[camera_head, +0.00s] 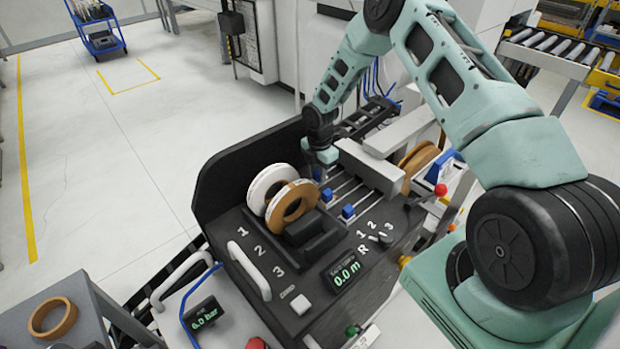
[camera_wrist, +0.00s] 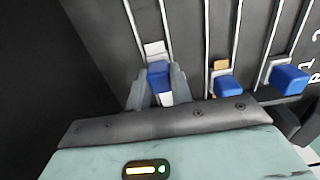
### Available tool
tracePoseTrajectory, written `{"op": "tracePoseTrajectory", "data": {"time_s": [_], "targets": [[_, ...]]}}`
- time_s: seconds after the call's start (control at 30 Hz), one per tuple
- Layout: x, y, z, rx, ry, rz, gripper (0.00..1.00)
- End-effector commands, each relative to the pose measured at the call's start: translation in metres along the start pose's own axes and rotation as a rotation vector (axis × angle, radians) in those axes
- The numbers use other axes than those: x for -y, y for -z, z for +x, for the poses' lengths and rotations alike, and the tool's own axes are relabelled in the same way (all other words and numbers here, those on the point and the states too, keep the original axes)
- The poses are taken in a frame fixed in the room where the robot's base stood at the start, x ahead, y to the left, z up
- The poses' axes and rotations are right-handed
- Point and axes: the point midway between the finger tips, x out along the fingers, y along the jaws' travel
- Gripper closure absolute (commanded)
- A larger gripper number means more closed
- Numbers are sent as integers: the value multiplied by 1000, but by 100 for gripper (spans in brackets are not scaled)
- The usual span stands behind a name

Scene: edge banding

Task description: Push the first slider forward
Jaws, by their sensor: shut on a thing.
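Three blue sliders sit on parallel rails on the dark machine. In the wrist view the leftmost slider (camera_wrist: 158,75) is between the fingers of my gripper (camera_wrist: 157,88), which is shut on it. White tape shows ahead of and below this slider. The middle slider (camera_wrist: 228,86) has a brown strip end behind it, and the right slider (camera_wrist: 289,78) stands near the printed numbers. In the head view the middle slider (camera_head: 327,195) and the right slider (camera_head: 348,212) show. My gripper (camera_head: 322,165) is at the far rail and hides most of its slider.
A white roll (camera_head: 268,184) and a brown roll (camera_head: 288,206) stand upright left of the rails. A grey block (camera_head: 370,168) spans the rails on the right. A dark panel (camera_head: 230,165) rises behind the rolls. A display (camera_head: 346,274) reads 0.0 m.

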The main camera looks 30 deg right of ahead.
Motion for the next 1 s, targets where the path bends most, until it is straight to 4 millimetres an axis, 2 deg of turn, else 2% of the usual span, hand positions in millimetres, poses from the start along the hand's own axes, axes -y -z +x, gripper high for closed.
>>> {"op": "tracePoseTrajectory", "data": {"time_s": [0.03,0.2,0.3,0.6,0.63,0.7,1.0], "targets": [[0,-16,2,1,-3,9,100],[-1,-47,1,2,-3,5,100],[0,-54,0,1,-3,1,100],[0,-57,-1,4,-4,1,100],[0,-57,-1,4,-4,2,70],[0,-57,-1,4,-3,2,56],[0,-55,-2,2,-2,1,56]]}}
